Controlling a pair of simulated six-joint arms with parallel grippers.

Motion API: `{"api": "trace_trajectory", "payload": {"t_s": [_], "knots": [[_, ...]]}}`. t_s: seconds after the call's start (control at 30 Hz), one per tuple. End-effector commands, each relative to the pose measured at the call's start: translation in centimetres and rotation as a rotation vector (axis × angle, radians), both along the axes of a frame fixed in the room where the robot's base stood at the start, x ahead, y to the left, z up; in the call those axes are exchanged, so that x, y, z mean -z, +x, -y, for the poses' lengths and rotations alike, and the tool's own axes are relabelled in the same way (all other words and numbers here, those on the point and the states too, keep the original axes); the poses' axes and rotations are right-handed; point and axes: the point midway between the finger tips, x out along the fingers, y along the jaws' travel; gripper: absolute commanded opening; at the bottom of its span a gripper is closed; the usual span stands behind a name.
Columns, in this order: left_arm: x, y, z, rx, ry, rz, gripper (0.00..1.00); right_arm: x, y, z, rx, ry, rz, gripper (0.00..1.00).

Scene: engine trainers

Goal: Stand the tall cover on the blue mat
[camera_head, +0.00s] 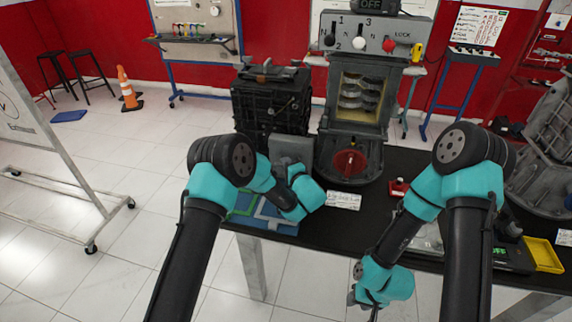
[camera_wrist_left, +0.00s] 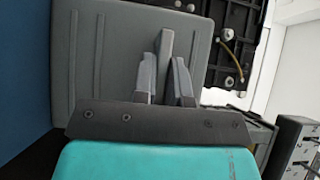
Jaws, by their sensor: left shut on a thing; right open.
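The tall cover is a grey ribbed panel (camera_wrist_left: 105,60) that fills much of the left wrist view. In the head view the cover (camera_head: 291,149) shows as a grey plate just beyond my left wrist. My left gripper (camera_wrist_left: 164,78) is shut on a raised grey rib of the cover. The blue mat (camera_head: 274,219) lies on the table below, partly hidden by my left wrist. My right gripper (camera_head: 364,301) is open, low at the table's front.
A black engine block (camera_head: 271,100) stands close behind the cover. A grey cutaway trainer (camera_head: 356,110) with a red disc stands to its right. A white label card (camera_head: 343,200) lies on the black table. A yellow tray (camera_head: 544,255) sits at the right.

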Motion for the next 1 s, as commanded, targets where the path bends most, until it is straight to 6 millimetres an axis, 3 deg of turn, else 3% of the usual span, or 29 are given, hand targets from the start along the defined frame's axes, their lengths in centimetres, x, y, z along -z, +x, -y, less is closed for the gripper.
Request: {"api": "trace_trajectory", "payload": {"t_s": [0.3,0.67,1.0], "knots": [[0.0,0.0,0.0,0.000,0.000,0.000,0.38,0.0,0.0,0.0,0.000,0.000,0.000,0.43],[-0.3,-0.2,0.2,0.001,0.000,0.000,0.38,0.0,0.0,0.0,0.000,0.000,0.000,0.43],[-0.3,-4.6,2.6,0.003,0.002,-0.001,0.38,0.0,0.0,0.0,0.000,0.000,0.000,0.43]]}}
